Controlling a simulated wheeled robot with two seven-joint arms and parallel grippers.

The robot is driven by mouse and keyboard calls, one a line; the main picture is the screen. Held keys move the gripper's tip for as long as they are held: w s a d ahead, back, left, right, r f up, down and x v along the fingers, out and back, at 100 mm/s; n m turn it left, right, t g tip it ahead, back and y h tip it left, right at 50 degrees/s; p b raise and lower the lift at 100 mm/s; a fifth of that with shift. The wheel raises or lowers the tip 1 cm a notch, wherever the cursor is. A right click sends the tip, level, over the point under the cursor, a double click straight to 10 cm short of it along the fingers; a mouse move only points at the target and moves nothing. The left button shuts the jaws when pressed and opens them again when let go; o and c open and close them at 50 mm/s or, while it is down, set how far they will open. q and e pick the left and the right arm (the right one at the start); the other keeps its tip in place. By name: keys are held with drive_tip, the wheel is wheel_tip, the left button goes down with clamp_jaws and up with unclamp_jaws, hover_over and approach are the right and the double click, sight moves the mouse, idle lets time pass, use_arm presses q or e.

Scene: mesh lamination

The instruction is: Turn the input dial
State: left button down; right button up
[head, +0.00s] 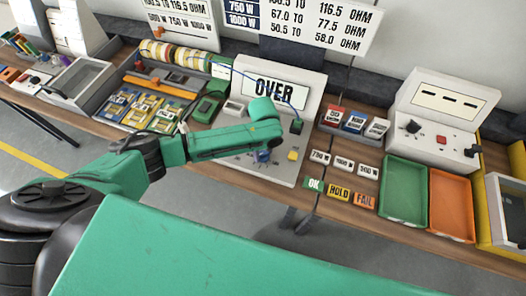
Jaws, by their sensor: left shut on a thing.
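The white meter (309,91) stands on the bench with "OVER" on its display (276,93). Its sloping control panel (286,170) faces me, with a yellow button (292,156) at its right. My left arm reaches in from the left, with its wrist bent down over this panel. My left gripper (262,157) is low at the panel, shut on a small blue knob there that looks like the input dial. The wrist hides most of the fingers and the knob, so its angle cannot be read. My right gripper is out of view.
Right of the meter lie small label blocks (343,164), a green tray (404,190) and an orange tray (450,204). A white box with a black knob (412,127) stands behind them. Left is a parts tray (128,72). A sign with ohm ranges (300,22) hangs behind.

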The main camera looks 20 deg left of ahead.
sight(264, 153)
use_arm(q)
drive_tip(key=m, duration=0.3)
drive_tip(key=shift+d+m, duration=0.1)
drive_tip(key=shift+m, duration=2.1)
drive_tip(key=shift+c, duration=1.5)
unclamp_jaws()
wheel_tip(264, 153, up, 15)
drive_tip(key=b, duration=0.3)
drive_tip(key=shift+f, duration=0.2)
